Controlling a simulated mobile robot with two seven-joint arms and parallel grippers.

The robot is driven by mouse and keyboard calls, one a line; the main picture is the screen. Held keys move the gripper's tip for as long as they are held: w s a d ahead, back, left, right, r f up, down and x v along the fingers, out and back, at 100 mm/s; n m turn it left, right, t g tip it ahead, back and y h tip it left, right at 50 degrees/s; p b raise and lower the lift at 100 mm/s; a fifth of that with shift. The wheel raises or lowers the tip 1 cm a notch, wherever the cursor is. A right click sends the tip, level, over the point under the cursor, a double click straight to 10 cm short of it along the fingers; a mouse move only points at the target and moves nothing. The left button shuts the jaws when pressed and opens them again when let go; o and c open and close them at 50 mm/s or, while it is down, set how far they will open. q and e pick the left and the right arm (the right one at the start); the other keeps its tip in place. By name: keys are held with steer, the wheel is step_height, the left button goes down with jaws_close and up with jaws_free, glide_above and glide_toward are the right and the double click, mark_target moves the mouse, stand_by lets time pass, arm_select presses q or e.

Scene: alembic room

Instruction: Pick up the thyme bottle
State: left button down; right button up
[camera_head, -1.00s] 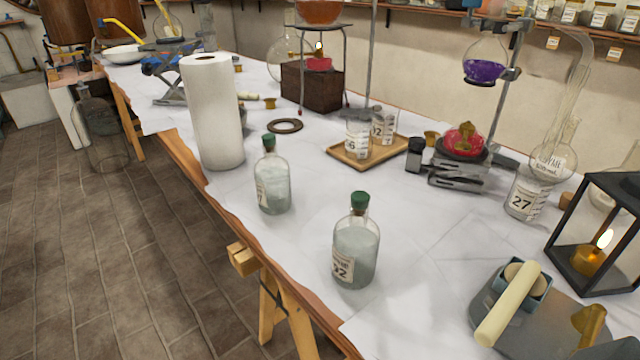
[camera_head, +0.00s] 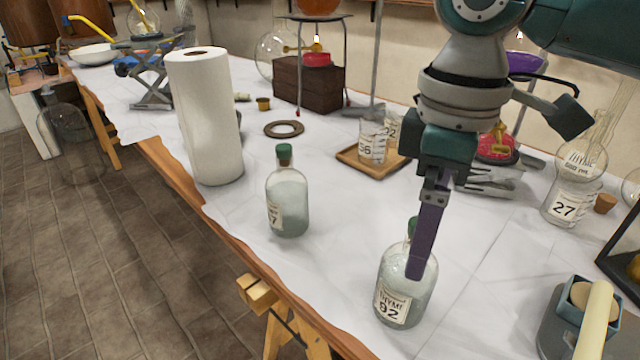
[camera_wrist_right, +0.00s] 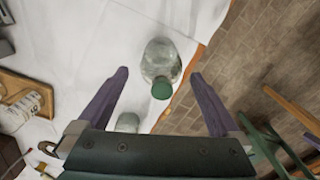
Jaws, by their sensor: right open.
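The thyme bottle (camera_head: 390,285) is clear glass with a green stopper and a label reading THYME 92. It stands upright near the table's front edge. My right gripper (camera_head: 420,272) reaches down from above; its purple finger covers part of the bottle and stopper. In the right wrist view, the thyme bottle (camera_wrist_right: 160,60) shows between the two spread fingers of my right gripper (camera_wrist_right: 160,73), its stopper towards the palm. The fingers look apart from the glass, and the gripper is open and empty. My left gripper is not in view.
A similar green-stoppered bottle (camera_head: 288,203) stands to the left, partly showing in the wrist view (camera_wrist_right: 128,122). A paper towel roll (camera_head: 205,120) stands behind it. A wooden tray (camera_head: 352,160) with beakers lies behind my gripper. The cloth between the bottles is clear.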

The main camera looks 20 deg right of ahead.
steer(key=f, duration=0.2)
steer(key=f+b, duration=0.1)
steer(key=f, duration=0.3)
steer(key=shift+w+a, duration=0.1)
steer(key=shift+a, duration=0.2)
steer(key=shift+r, duration=0.1)
steer(key=shift+c, duration=0.2)
jaws_close()
steer(key=shift+r, duration=0.1)
